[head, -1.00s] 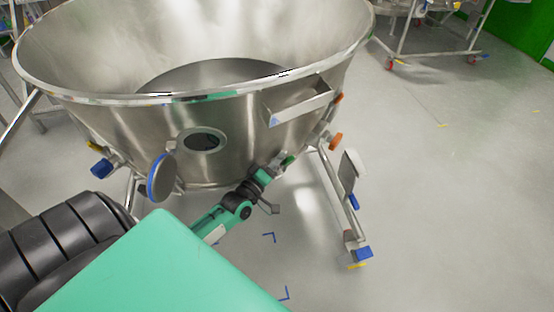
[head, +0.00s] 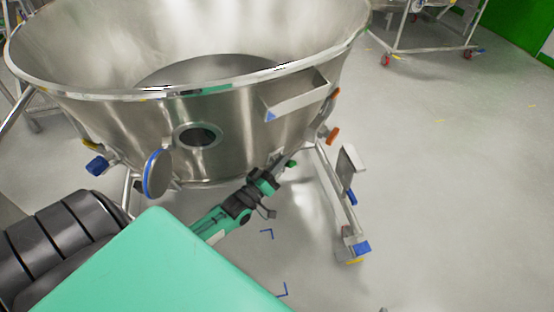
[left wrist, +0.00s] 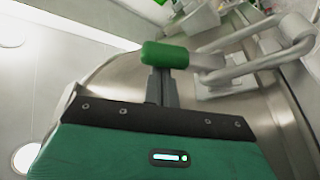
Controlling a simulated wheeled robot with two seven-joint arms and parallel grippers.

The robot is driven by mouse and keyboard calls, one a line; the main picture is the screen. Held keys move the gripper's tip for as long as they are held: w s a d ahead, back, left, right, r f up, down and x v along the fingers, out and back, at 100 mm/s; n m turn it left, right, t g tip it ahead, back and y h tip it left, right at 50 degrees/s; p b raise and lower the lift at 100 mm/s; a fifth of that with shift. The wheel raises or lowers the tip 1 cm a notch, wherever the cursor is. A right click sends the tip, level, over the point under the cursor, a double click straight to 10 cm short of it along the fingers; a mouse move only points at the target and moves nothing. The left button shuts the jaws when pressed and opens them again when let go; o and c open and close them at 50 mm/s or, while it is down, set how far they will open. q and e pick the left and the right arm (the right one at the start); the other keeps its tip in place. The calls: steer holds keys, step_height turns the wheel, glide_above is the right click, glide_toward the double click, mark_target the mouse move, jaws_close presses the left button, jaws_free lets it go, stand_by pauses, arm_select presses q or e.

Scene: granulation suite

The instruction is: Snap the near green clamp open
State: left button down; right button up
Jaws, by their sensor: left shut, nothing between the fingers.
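The near green clamp shows in the left wrist view as a green-tipped handle (left wrist: 165,55) joined to a bent metal lever and loop on the steel vessel. In the head view its green tip (head: 291,163) is small, low on the vessel's right side. My left gripper (head: 279,164) is at the clamp, its fingers shut and empty. In the left wrist view the fingers (left wrist: 161,88) end right at the underside of the green handle; I cannot tell whether they touch it. My right gripper is not in view.
The large steel vessel (head: 110,112) stands on a wheeled frame. A box-like bracket (head: 297,97), an orange handle (head: 333,135), a blue handle (head: 97,166) and an open round port cover (head: 157,173) stick out from it.

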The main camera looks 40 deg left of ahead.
arm_select(q)
steer(key=m, duration=0.1)
steer(key=f+m+h, duration=0.1)
steer(key=d+m, duration=0.1)
steer(key=shift+s+f+m+h, duration=0.1)
steer(key=shift+f+m+h, duration=0.2)
steer(key=shift+m, duration=0.1)
steer(key=shift+d+f+m+h+b, duration=0.15)
steer(key=shift+m+h+b, duration=0.25)
steer(key=shift+m, duration=0.2)
steer(key=shift+f+m+g+h+b, duration=0.45)
steer(key=shift+f+m+h, duration=0.55)
steer(key=shift+m, duration=1.55)
steer(key=shift+f+m+g+h+b, duration=0.3)
steer(key=shift+f+m+g+h, duration=0.45)
steer(key=shift+m, duration=1.85)
steer(key=shift+f+m+g+h+b, duration=0.35)
steer(key=shift+f+m+h, duration=0.85)
steer(key=shift+m, duration=1.35)
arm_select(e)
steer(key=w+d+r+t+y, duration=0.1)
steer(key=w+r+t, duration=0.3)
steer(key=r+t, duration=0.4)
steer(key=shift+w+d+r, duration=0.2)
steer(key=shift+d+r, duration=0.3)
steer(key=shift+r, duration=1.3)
arm_select(q)
steer(key=shift+a, duration=0.2)
